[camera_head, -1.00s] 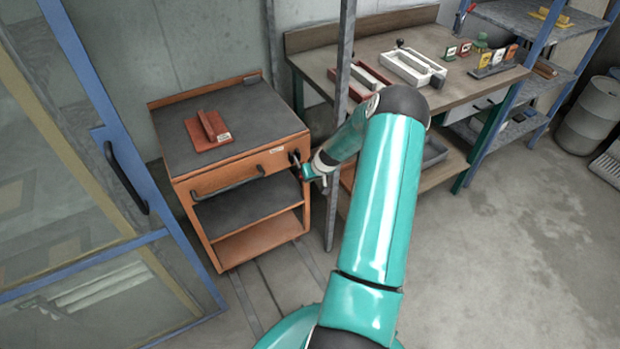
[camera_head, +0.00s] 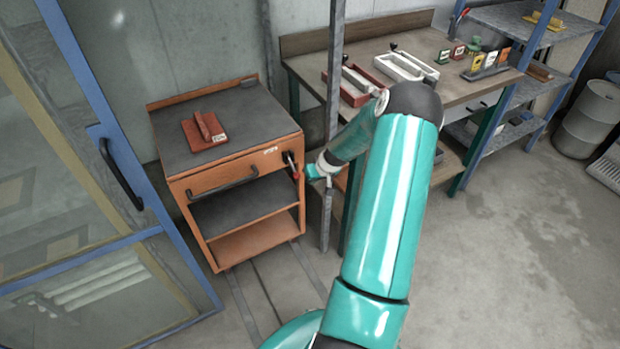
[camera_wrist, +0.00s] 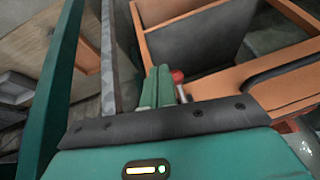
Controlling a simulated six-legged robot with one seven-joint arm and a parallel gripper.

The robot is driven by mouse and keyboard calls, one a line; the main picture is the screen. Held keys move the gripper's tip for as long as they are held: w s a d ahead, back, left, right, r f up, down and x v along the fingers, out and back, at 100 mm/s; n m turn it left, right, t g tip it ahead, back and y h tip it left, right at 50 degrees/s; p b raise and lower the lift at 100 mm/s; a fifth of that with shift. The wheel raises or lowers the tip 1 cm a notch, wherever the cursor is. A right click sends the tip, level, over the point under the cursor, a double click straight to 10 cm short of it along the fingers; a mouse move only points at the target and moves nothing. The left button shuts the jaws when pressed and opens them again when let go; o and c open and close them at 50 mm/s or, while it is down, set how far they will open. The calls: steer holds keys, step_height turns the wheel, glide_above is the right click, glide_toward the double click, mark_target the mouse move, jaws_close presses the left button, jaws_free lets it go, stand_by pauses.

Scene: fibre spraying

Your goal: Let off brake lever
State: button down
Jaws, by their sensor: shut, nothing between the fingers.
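The brake lever (camera_head: 295,174) is a small lever with a red end at the right front corner of the orange cart (camera_head: 225,178). It hangs down at a slant in the head view. In the wrist view its red knob (camera_wrist: 178,76) shows just right of my fingertips. My gripper (camera_head: 311,172) is just right of the lever in the head view. In the wrist view my green fingers (camera_wrist: 158,84) are together with nothing between them. They look close beside the knob; I cannot tell whether they touch it.
A grey post (camera_head: 333,90) stands close right of my gripper. The workbench (camera_head: 300,46) with trays is behind my arm. A blue-framed door (camera_head: 100,135) is left of the cart.

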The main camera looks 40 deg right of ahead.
steer(key=s+a+r, duration=0.1)
steer(key=s, duration=0.5)
steer(key=shift+s+a, duration=0.3)
steer(key=shift+s, duration=0.05)
steer(key=w+a+r+n+g+h, duration=0.15)
steer(key=a+r+n, duration=0.25)
steer(key=a+r, duration=1.95)
steer(key=s+a+r+t+y, duration=0.1)
steer(key=s+a+r, duration=1.2)
steer(key=s+a, duration=0.1)
steer(key=shift+s+a+r+t, duration=0.2)
steer(key=shift+a+r+t, duration=0.15)
steer(key=shift+a, duration=0.55)
